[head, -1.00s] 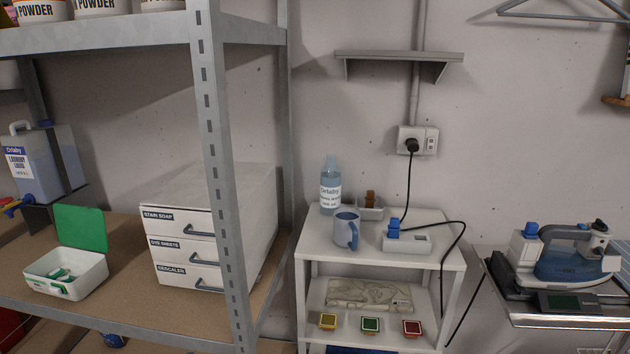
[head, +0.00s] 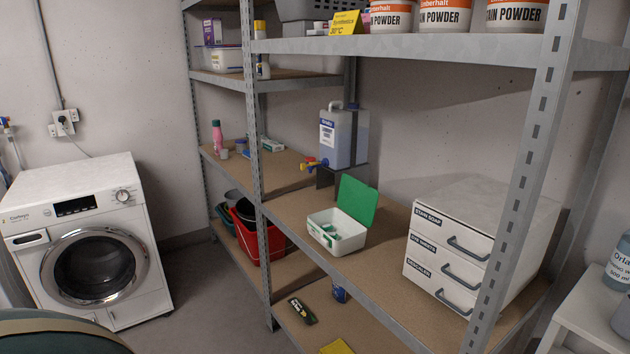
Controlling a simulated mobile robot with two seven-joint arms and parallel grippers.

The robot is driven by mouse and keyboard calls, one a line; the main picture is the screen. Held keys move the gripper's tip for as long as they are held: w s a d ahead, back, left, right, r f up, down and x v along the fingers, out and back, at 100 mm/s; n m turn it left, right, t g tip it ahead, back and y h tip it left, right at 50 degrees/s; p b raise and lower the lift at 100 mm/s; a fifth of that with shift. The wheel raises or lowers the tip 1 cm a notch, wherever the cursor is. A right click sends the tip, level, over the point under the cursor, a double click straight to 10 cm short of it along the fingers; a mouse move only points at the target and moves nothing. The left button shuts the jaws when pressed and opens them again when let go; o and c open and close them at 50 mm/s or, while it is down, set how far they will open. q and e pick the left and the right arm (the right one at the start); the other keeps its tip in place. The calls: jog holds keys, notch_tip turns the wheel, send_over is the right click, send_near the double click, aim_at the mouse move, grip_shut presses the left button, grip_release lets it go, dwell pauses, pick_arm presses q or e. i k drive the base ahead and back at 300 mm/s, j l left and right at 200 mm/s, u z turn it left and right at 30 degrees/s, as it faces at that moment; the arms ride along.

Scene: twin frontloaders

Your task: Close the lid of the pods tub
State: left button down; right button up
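The pods tub (head: 326,236) is a small white box on the middle shelf, near its front edge. Its green lid (head: 357,200) stands open, tilted up at the back right side of the tub. A few white and green pods (head: 328,232) show inside. A green latch piece is on the tub's front. Neither of my grippers is in view.
A white drawer cabinet (head: 473,246) stands right of the tub on the same shelf. A laundry liquid jug (head: 344,137) on a dark stand is behind it. A shelf post (head: 256,180) rises to the left. A washing machine (head: 80,240) stands at far left.

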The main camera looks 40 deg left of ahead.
aim_at(357, 199)
jog(key=u, duration=0.85)
jog(key=j+z, duration=0.1)
jog(key=z, duration=0.35)
jog(key=i+j+z, duration=0.1)
jog(key=z, duration=0.4)
jog(key=j+z, duration=0.15)
jog(key=z, duration=0.3)
jog(key=j+z, duration=0.75)
jog(key=j, duration=0.25)
jog(key=k+j+z, duration=0.1)
jog(key=j, duration=0.25)
jog(key=k+j+z, duration=0.15)
jog(key=j, duration=0.2)
jog(key=j+z, duration=0.1)
jog(key=j, duration=0.25)
jog(key=k+j, duration=0.15)
jog(key=j, duration=0.2)
jog(key=k+j, duration=0.1)
jog(key=j, duration=0.25)
jog(key=k+j+z, duration=0.1)
jog(key=j, duration=0.25)
jog(key=k, duration=0.05)
